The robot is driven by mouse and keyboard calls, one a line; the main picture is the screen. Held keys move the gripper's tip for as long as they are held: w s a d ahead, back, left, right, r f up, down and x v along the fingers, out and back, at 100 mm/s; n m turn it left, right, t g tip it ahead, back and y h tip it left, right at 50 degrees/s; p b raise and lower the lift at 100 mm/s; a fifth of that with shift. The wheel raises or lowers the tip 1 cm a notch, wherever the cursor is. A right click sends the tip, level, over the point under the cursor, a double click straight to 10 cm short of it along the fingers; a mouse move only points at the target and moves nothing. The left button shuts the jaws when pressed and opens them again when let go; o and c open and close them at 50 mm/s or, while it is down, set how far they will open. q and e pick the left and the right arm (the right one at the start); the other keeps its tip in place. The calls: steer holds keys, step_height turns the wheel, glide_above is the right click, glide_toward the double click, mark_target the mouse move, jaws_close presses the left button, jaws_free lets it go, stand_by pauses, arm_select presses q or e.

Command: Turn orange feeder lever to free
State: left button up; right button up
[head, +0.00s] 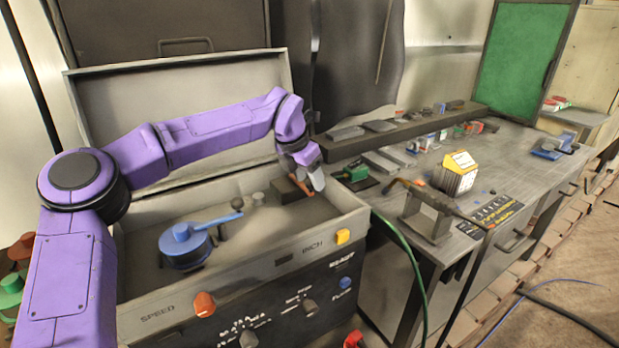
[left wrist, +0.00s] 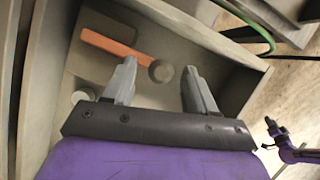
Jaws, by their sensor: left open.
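The orange feeder lever (left wrist: 108,43) lies in the grey tray in the left wrist view, its bar running from upper left toward a round grey knob (left wrist: 160,71). In the head view only a small orange part of it (head: 308,190) shows beside my left gripper (head: 312,178), which hides the rest. In the left wrist view my left gripper (left wrist: 160,88) is open, and the knob appears between the lines of its two fingers. Contact cannot be told. My right gripper (left wrist: 272,130) shows small at the right of the left wrist view; its jaws are unclear.
A blue lever on a round blue base (head: 185,243) stands in the same tray (head: 150,290). A dark block (head: 287,191) is close to my left gripper. The open lid (head: 180,95) rises behind. A cluttered workbench (head: 395,240) stands to the right.

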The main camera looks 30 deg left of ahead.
arm_select(q)
steer(key=shift+w+f, duration=0.2)
steer(key=shift+f, duration=0.15)
steer(key=shift+s+r, duration=0.15)
steer(key=shift+s, duration=0.2)
steer(key=shift+w, duration=0.1)
jaws_close()
steer(key=shift+s+a+r+m+p, duration=0.1)
steer(key=shift+s+a+m+p, duration=0.15)
steer(key=shift+m+p, duration=0.45)
steer(key=s+a+m+g+h+p, duration=0.1)
steer(key=a+m+p, duration=0.1)
steer(key=m+p, duration=0.1)
steer(key=s+a+m+g+h+p, duration=0.1)
steer(key=a+m+p, duration=0.1)
steer(key=m+p, duration=0.1)
steer(key=s+a+m+h+p, duration=0.1)
steer(key=a+m+p, duration=0.1)
steer(key=p, duration=0.3)
steer(key=shift+a+m+g, duration=0.4)
steer(key=shift+m, duration=0.5)
steer(key=shift+w+a+m+g+p, duration=0.15)
steer(key=shift+a+m+g+p, duration=0.35)
steer(key=shift+a+m+p, duration=0.75)
steer(key=shift+d+m+b, duration=0.1)
steer(key=shift+m+b, duration=0.15)
steer(key=shift+b, duration=0.1)
jaws_free()
